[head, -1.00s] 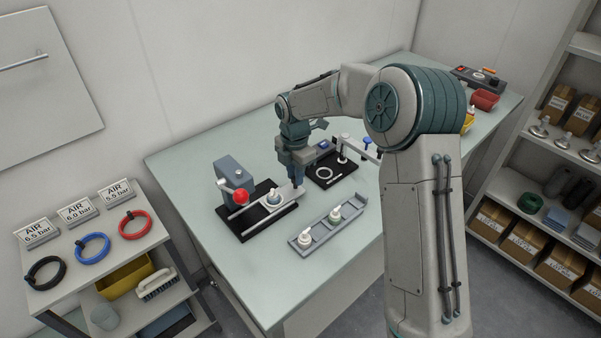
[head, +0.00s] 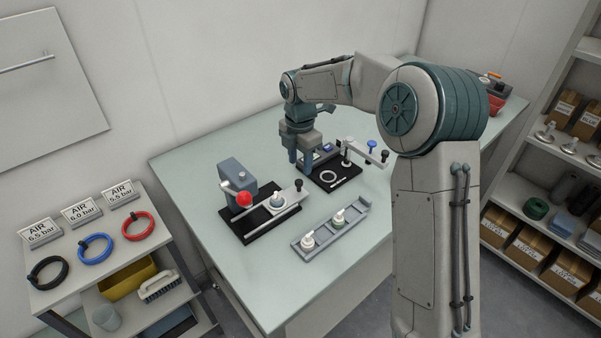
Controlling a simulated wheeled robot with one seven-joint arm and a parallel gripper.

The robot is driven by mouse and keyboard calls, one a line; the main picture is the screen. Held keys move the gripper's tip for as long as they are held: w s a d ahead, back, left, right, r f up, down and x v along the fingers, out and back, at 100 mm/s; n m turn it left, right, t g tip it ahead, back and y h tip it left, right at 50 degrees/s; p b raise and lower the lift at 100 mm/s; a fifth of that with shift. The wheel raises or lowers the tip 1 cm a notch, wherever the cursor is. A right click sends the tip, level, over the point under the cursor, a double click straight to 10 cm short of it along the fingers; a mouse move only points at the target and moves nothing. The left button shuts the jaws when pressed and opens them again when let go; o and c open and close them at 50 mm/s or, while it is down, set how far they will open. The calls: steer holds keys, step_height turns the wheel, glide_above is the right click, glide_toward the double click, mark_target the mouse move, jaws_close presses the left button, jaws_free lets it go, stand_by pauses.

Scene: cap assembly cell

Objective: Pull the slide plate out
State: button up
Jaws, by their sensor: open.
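The slide plate (head: 290,199) is a light grey strip on the black base (head: 250,229) of the press with a red ball lever. It reaches past the base's right end, and its black knob (head: 299,184) stands upright there. A white-topped part (head: 277,201) sits on the plate. My gripper (head: 303,168) points down behind and above the knob. It is open, empty and apart from the knob.
A grey tray (head: 325,236) with two white-topped parts lies in front. A black fixture (head: 343,183) with a white ring stands close to the right of my gripper. The table's front left is clear.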

step_height(320, 180, up, 8)
steer(key=shift+r, duration=0.2)
steer(key=s+d+r+m+t, duration=0.2)
steer(key=s+d+r+m, duration=0.1)
steer(key=s+d+m, duration=1.05)
steer(key=s+d+f+m, duration=0.2)
steer(key=s+m, duration=0.4)
steer(key=s, duration=0.2)
steer(key=s+d+f+m+t, duration=0.1)
steer(key=s+d+f+m, duration=0.1)
steer(key=s+m, duration=0.5)
steer(key=shift+s+d+f, duration=0.35)
steer(key=shift+s+d, duration=0.1)
steer(key=shift+d, duration=0.2)
